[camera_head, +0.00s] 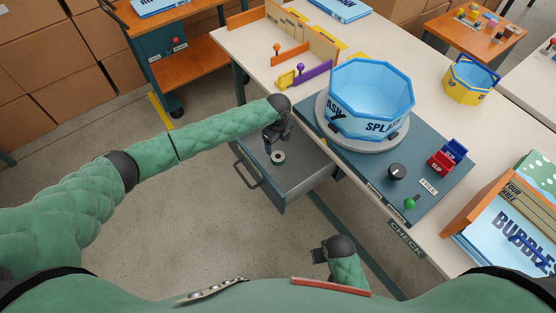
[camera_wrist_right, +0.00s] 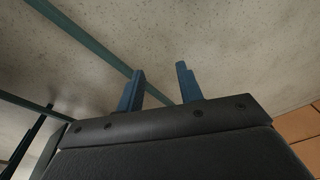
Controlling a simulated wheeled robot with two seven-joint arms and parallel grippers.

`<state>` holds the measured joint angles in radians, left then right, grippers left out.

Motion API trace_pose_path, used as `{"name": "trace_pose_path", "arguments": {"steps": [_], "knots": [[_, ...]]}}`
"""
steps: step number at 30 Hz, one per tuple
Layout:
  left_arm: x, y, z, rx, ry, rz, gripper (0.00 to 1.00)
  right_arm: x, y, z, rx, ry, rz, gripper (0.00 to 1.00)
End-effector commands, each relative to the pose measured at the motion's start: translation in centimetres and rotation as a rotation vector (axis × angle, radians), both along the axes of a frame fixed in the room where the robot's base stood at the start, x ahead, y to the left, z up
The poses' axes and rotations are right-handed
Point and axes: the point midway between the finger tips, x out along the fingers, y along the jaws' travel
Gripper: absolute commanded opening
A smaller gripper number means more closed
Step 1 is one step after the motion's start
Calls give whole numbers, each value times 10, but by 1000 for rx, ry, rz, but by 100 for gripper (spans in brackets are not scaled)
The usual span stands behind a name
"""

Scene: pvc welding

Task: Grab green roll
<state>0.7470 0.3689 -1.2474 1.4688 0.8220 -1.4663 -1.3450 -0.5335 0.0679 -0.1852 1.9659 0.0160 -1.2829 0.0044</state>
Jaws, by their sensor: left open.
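A small green roll (camera_head: 278,157) with a pale centre lies in the open grey drawer (camera_head: 303,182) under the table. My left gripper (camera_head: 269,148) points down into the drawer, just above and beside the roll. It is open, and I cannot tell whether a finger touches the roll. My right gripper (camera_wrist_right: 160,70) is open and empty, with its two blue fingers apart over bare floor. In the head view, my right arm is low at the bottom, away from the drawer.
An orange cart (camera_head: 180,62) stands at the back left. The floor left of the drawer is clear.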

Motion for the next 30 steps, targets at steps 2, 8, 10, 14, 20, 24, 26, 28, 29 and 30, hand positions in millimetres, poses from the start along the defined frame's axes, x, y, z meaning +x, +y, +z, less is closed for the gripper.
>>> {"name": "trace_pose_path", "arguments": {"steps": [2, 8, 10, 14, 20, 24, 26, 28, 29, 30], "knots": [[0, 0, -12, 0, 0, 0, 76, -2, 1, 22, 6, 1, -1, 36], [0, 0, -18, 0, 0, 0, 76, -8, 2, 60, 11, 10, -2, 36], [0, 0, -20, 0, 0, 1, 76, -8, 2, 62, 11, 12, -3, 36], [0, 0, -30, 1, 1, 1, 76, -8, 1, 54, 9, 15, -3, 36], [0, 0, -45, 1, 1, 1, 76, -8, 1, 38, 7, 16, -2, 36], [0, 0, -54, 1, 1, 1, 76, -10, 0, 20, 4, 18, -2, 36], [-1, -1, -59, 1, 1, 1, 76, -11, -1, 10, 2, 20, -2, 36], [-1, -1, -65, 0, 1, 1, 76, -12, -2, -3, 0, 20, -2, 36], [-1, -1, -68, 0, 1, 0, 76, -13, -3, -8, 0, 20, -2, 36], [-1, -1, -72, 1, 1, 1, 76, -14, -3, -14, -1, 21, -3, 36]]}}
